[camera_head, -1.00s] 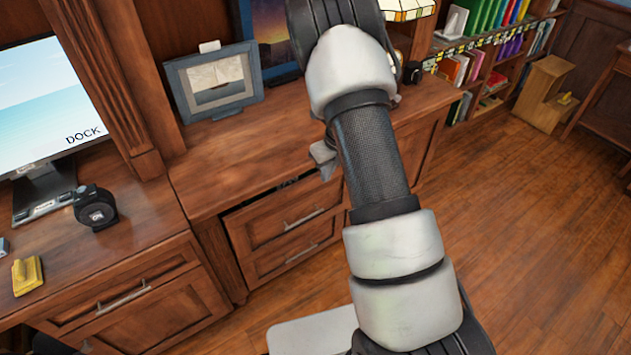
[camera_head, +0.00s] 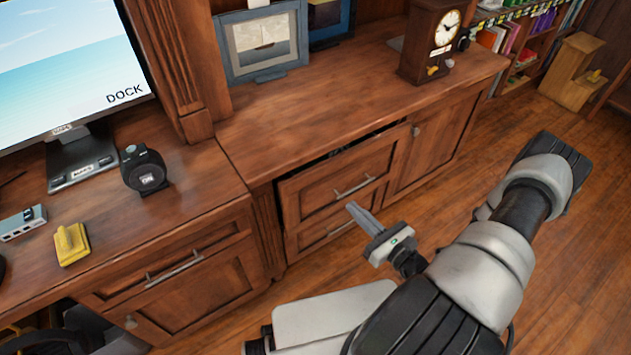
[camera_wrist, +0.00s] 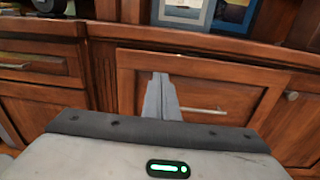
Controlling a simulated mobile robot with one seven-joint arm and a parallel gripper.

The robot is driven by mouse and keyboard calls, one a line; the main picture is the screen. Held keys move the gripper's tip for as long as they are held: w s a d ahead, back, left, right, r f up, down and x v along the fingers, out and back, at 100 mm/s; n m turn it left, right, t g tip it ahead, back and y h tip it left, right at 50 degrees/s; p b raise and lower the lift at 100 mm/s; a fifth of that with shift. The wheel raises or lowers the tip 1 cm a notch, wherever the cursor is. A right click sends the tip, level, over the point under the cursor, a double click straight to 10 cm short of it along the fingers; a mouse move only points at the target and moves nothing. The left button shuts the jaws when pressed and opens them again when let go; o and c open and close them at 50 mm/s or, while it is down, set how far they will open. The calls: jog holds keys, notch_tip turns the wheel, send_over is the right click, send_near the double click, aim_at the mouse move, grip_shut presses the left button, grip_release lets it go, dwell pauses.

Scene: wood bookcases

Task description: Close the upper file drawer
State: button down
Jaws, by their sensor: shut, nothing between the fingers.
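The upper file drawer (camera_head: 318,194) is a brown wood panel with a silver bar handle (camera_head: 355,187). It stands slightly out from the cabinet, with a dark gap along its top edge. My gripper (camera_head: 352,208) is shut and empty, its fingertips in front of the drawer's lower part, just below the handle. I cannot tell whether they touch it. In the wrist view, the closed fingers (camera_wrist: 160,78) point at the drawer front (camera_wrist: 225,95), left of the handle (camera_wrist: 204,110).
A lower drawer (camera_head: 315,238) sits beneath. A cupboard door (camera_head: 435,140) is to the right. On top stand a picture frame (camera_head: 262,45) and a clock (camera_head: 432,40). The desk at left holds a monitor (camera_head: 75,70) and a black device (camera_head: 144,170). Wood floor lies open at right.

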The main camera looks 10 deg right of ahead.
jog(key=b, duration=0.2)
send_near(322, 169)
jog(key=shift+t+h, duration=0.3)
jog(key=shift+h, duration=0.1)
jog(key=x, duration=0.6)
jog(key=shift+w+a+f, duration=0.1)
jog(key=shift+a+f, duration=0.05)
jog(key=shift+a, duration=0.25)
jog(key=x, duration=0.3)
jog(key=shift+w+a, duration=0.15)
jog(key=shift+w, duration=0.45)
